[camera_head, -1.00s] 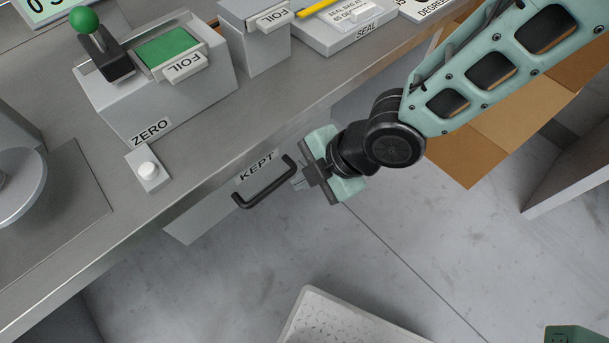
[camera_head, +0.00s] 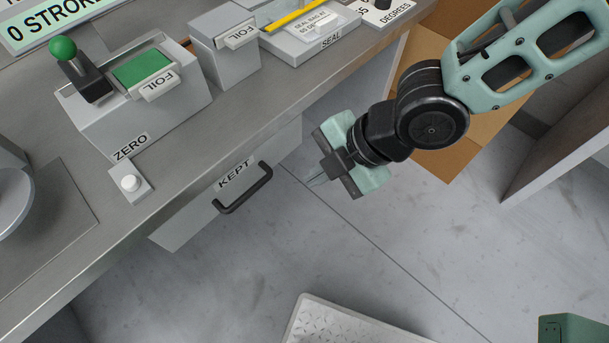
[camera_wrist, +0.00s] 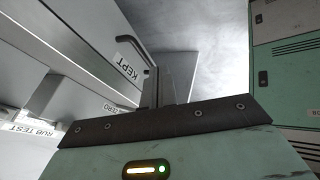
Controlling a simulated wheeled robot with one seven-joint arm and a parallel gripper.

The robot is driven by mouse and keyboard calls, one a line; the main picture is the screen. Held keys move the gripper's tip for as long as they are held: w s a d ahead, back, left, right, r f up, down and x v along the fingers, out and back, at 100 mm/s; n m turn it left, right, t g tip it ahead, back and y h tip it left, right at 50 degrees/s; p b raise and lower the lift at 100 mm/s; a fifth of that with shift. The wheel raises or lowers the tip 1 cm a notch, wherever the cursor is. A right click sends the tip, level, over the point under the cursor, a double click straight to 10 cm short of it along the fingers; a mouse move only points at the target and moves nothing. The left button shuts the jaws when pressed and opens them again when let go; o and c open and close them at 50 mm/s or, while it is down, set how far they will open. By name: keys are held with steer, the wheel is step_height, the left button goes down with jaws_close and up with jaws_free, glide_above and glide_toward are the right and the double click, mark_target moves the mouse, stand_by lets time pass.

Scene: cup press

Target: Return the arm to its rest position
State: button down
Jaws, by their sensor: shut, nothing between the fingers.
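My gripper (camera_head: 318,179) is shut and empty. In the head view it hangs over the floor in front of the bench, to the right of the drawer marked KEPT (camera_head: 205,215) and apart from its black handle (camera_head: 245,190). In the wrist view the shut fingers (camera_wrist: 163,86) point away from me, with the KEPT drawer (camera_wrist: 118,75) and its handle (camera_wrist: 128,42) to their left.
The bench (camera_head: 60,255) carries the green FOIL box (camera_head: 141,68), the ZERO button (camera_head: 130,184) and the SEAL unit (camera_head: 305,38). An open cardboard box (camera_head: 445,160) is behind my arm. A pale textured plate (camera_head: 340,322) lies below. Bare floor (camera_head: 400,240) lies between.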

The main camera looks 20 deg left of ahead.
steer(key=shift+v, duration=0.9)
steer(key=shift+a, duration=0.1)
steer(key=w+d+r+m+t+h+p, duration=0.25)
steer(key=d+r+m+h, duration=0.3)
steer(key=d+m, duration=0.55)
steer(key=s+d+r+m+p, duration=0.1)
steer(key=s+d+r+m, duration=0.4)
steer(key=d+r+m, duration=0.4)
steer(key=d+m, duration=0.1)
steer(key=m, duration=0.1)
steer(key=shift+d+r+m, duration=0.2)
steer(key=shift+d+m, duration=0.1)
steer(key=shift+m, duration=0.1)
steer(key=shift+s+g+h, duration=0.15)
steer(key=shift+g+h, duration=0.1)
